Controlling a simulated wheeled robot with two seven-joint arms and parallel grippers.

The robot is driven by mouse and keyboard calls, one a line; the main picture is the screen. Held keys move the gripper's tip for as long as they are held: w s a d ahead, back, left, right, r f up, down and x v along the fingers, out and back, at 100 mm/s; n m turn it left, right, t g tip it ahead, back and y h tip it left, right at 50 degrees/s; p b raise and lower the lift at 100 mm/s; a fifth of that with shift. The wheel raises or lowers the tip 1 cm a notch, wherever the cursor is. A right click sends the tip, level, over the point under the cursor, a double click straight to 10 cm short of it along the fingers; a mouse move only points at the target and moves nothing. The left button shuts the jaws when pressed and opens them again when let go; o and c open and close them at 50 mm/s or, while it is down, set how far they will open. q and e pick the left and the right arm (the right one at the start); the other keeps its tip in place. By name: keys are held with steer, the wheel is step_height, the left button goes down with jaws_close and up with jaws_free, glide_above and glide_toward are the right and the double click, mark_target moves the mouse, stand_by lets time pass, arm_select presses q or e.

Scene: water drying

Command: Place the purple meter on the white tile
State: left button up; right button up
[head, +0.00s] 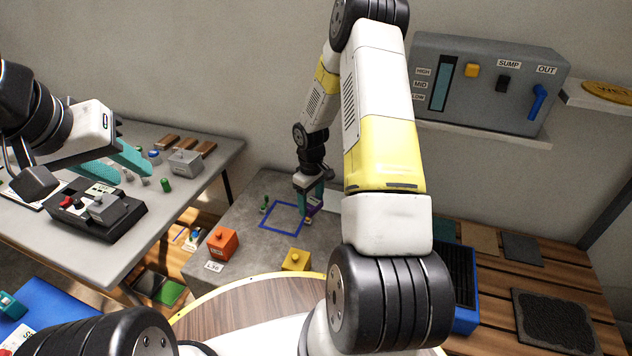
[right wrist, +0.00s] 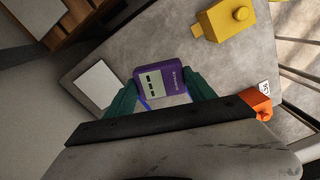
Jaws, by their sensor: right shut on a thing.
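The purple meter (right wrist: 159,82), with a pale display face, is between the teal fingers of my right gripper (right wrist: 163,97) in the right wrist view. In the head view this gripper (head: 310,196) is low over the grey slab, and the meter (head: 315,204) shows only as a small purple patch. I cannot tell whether the meter touches the slab. The white tile (right wrist: 97,86) lies on the slab beside the gripper, left of the meter in the right wrist view. My left gripper (head: 116,164) is open and empty above the left table.
The grey slab (head: 245,215) bears a blue square outline, an orange block (head: 222,243) and a yellow block (head: 296,260). A black device (head: 92,212) and a grey box (head: 185,162) stand on the left table.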

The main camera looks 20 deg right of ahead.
steer(key=d+f+n, duration=0.1)
steer(key=f, duration=0.1)
steer(key=d+f+n, duration=0.1)
steer(key=f, duration=0.1)
steer(key=w+d+f+n, duration=0.1)
steer(key=f, duration=0.1)
steer(key=shift+w+d+f+n, duration=0.1)
steer(key=shift+d+f+n, duration=0.1)
steer(key=shift+f+n, duration=0.15)
glide_above(332, 200)
steer(key=shift+f, duration=0.95)
steer(key=shift+d+f, duration=0.1)
steer(key=shift+f, duration=1.55)
steer(key=shift+f, duration=0.2)
steer(key=o, duration=1.5)
steer(key=shift+c, duration=0.2)
